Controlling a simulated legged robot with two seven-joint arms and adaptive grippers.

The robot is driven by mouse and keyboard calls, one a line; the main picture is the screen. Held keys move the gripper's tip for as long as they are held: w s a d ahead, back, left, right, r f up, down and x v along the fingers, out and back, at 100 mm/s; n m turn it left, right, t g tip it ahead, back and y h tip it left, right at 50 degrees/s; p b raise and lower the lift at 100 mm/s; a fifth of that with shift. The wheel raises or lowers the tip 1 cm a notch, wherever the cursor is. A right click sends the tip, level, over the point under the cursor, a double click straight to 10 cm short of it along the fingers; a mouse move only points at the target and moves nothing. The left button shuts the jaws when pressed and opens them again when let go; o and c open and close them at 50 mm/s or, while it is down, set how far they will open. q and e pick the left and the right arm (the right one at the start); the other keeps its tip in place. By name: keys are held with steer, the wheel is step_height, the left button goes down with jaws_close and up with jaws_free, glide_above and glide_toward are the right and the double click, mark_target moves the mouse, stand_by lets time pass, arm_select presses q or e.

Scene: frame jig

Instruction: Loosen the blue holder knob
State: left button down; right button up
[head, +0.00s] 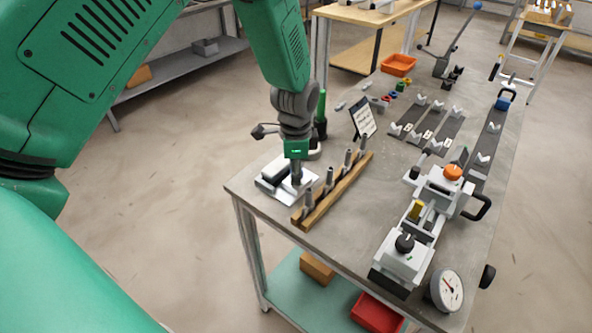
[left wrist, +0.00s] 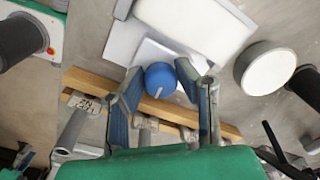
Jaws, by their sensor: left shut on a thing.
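The blue holder knob (left wrist: 160,80) shows in the left wrist view as a round blue cap with a pale line, between the two fingers of my left gripper (left wrist: 159,88). The gripper is shut on it. The knob is on a white and silver holder (left wrist: 125,38), which also stands at the table's near left corner in the head view (head: 270,190). There my left gripper (head: 297,180) points down onto the holder and hides the knob. My right gripper is not in view.
A wooden rack (head: 318,206) with several upright metal pins stands close beside the gripper. A sign (head: 363,118) and a green bottle-like object (head: 321,115) are behind. A white fixture with an orange knob (head: 452,172) and a dial gauge (head: 447,290) stand at the right.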

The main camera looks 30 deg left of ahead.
arm_select(q)
steer(key=shift+w+r+n+p, duration=0.3)
steer(key=shift+w+n, duration=0.1)
steer(key=shift+n, duration=0.1)
stand_by(1.0)
steer(key=c, duration=1.3)
jaws_free()
steer(key=shift+o, duration=0.5)
steer(key=shift+s+d+f, duration=0.1)
steer(key=shift+s+d, duration=0.05)
steer(key=shift+s, duration=0.15)
steer(key=shift+s, duration=0.1)
step_height(320, 180, up, 7)
steer(key=shift+f, duration=0.1)
steer(key=shift+d+r, duration=0.25)
steer(key=shift+r, duration=0.45)
